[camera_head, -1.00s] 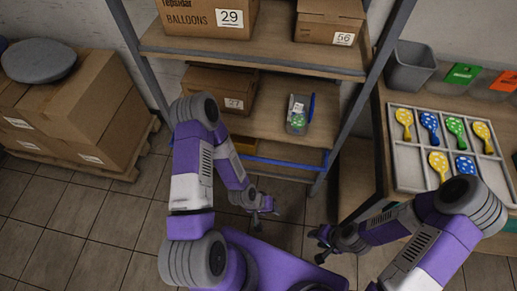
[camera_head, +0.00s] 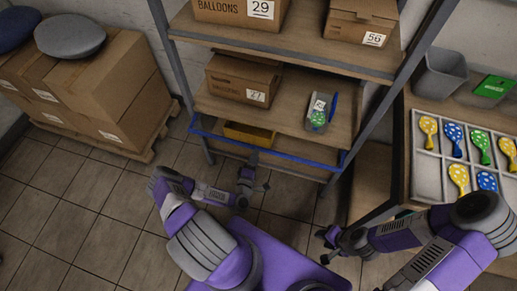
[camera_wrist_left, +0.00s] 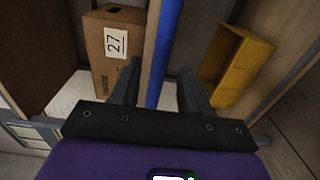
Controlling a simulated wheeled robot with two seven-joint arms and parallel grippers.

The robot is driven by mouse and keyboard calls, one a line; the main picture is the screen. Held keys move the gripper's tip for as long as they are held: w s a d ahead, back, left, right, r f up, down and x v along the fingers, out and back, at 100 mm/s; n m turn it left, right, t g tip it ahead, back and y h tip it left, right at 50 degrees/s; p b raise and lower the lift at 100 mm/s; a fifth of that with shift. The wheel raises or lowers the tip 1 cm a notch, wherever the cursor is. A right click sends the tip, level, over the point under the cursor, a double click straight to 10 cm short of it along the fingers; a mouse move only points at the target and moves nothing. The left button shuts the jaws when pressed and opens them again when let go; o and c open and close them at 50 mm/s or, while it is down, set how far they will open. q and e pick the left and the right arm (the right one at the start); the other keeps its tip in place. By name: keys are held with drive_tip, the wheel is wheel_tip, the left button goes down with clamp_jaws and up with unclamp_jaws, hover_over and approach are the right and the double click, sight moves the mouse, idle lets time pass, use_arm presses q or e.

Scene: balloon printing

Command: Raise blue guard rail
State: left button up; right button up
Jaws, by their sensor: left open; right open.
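The blue guard rail (camera_head: 300,161) runs across the front of the low shelf level in the head view, with short upturned ends at the posts. In the left wrist view the rail (camera_wrist_left: 165,45) runs lengthwise between my left fingers. My left gripper (camera_head: 254,174) is open at the near side of the rail, around its middle. The wrist view shows its two fingers (camera_wrist_left: 160,70) on either side of the rail, with gaps; I cannot tell how deep the rail sits between them. My right gripper (camera_head: 329,246) is open and empty, low, right of my base.
A yellow bin (camera_head: 249,134) sits behind the rail. Above it a shelf holds a carton marked 27 (camera_head: 242,78) and a small clear container (camera_head: 319,112). A table with a tray of balloons (camera_head: 428,168) stands right. Stacked cartons (camera_head: 101,84) stand left; open floor lies between.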

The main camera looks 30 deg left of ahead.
sight(259, 148)
use_arm(q)
drive_tip(key=x, duration=0.5)
drive_tip(key=shift+w+b, duration=0.15)
drive_tip(key=shift+b, duration=0.25)
clamp_jaws()
